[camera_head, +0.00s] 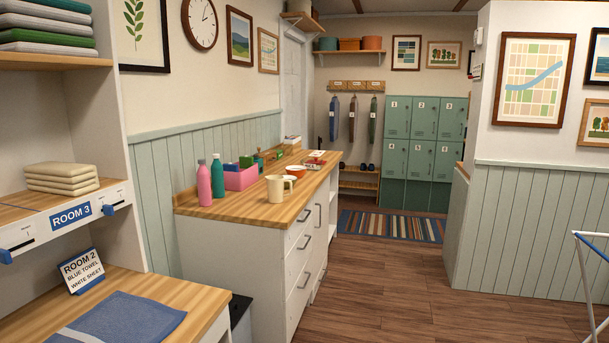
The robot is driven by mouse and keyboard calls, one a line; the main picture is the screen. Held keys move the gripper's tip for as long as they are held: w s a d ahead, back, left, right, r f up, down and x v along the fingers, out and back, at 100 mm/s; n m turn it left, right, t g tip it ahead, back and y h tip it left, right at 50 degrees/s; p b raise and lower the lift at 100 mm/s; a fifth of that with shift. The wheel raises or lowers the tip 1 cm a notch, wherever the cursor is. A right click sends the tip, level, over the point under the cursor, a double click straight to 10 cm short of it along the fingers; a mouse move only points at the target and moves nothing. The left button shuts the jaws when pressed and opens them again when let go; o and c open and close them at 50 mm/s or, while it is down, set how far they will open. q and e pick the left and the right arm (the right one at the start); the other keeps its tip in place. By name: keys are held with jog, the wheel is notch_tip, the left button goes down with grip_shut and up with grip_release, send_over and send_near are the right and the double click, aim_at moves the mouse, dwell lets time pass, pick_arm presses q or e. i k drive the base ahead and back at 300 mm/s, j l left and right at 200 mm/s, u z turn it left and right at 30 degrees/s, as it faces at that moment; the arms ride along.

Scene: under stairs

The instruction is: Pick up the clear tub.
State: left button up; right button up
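I cannot make out a clear tub anywhere in the head view. The wooden counter (238,216) stands left of centre on white drawers. More small items, too small to tell, lie farther back on the counter. Neither of my grippers is in view.
A nearer wooden shelf (190,300) at the lower left holds a folded blue towel (122,320) and a Room 2 card (81,271). Green lockers (424,145) and a striped rug (392,226) are at the back. A white rack (590,280) stands at right. The wooden floor (420,290) is clear.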

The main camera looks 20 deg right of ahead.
aim_at(312, 164)
jog(key=i+l+z, duration=0.3)
jog(key=i+l, duration=1.7)
